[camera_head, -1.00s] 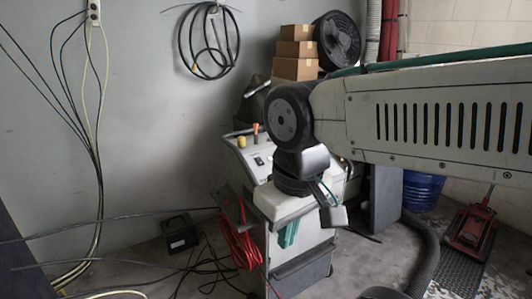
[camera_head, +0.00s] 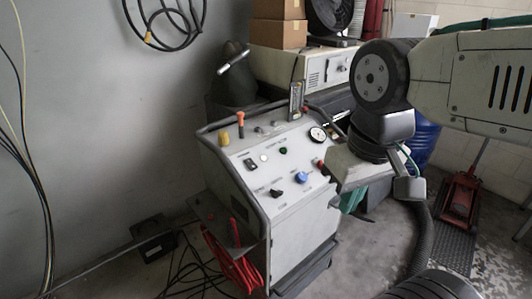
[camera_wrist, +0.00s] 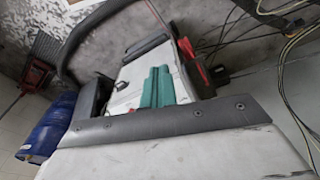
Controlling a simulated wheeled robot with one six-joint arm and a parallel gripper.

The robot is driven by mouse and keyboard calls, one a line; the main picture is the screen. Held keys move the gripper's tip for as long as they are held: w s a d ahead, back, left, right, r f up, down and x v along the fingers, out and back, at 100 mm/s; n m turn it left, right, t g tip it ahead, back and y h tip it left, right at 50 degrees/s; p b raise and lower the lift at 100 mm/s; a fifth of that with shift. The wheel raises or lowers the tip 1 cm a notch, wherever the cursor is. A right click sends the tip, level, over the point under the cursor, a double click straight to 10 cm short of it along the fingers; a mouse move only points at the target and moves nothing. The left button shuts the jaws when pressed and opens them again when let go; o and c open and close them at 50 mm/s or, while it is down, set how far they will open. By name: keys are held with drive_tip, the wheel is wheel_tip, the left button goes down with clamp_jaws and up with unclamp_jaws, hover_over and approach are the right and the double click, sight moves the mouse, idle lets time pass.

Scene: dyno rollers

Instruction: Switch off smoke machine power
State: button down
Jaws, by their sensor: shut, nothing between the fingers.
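A grey-white wheeled machine (camera_head: 298,245), apparently the smoke machine, stands in the middle with a sloped control panel facing me. Labels are too small to read. My gripper (camera_head: 352,200) hangs right of the panel, apart from its controls, with green fingers pointing down.
A red cable coil (camera_head: 235,268) hangs on the machine's left side. A beige box unit (camera_head: 325,68) and cardboard boxes (camera_head: 279,33) stand behind. A blue barrel (camera_head: 424,140), red floor jack (camera_head: 460,200) and ribbed hose (camera_head: 428,235) are at right. Black cables lie on the left floor.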

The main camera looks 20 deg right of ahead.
drive_tip(key=shift+w, duration=0.1)
drive_tip(key=m+t+y, duration=0.1)
drive_tip(key=m+t, duration=0.2)
drive_tip(key=m, duration=1.1)
hover_over(253, 166)
drive_tip(key=s+d, duration=0.2)
drive_tip(key=s, duration=0.4)
wheel_tip(253, 166, down, 3)
drive_tip(key=shift+w+a+f, duration=0.1)
drive_tip(key=shift+f, duration=0.1)
drive_tip(key=x, duration=1.3)
drive_tip(key=shift+a+f, duration=0.25)
drive_tip(key=shift+f, duration=0.2)
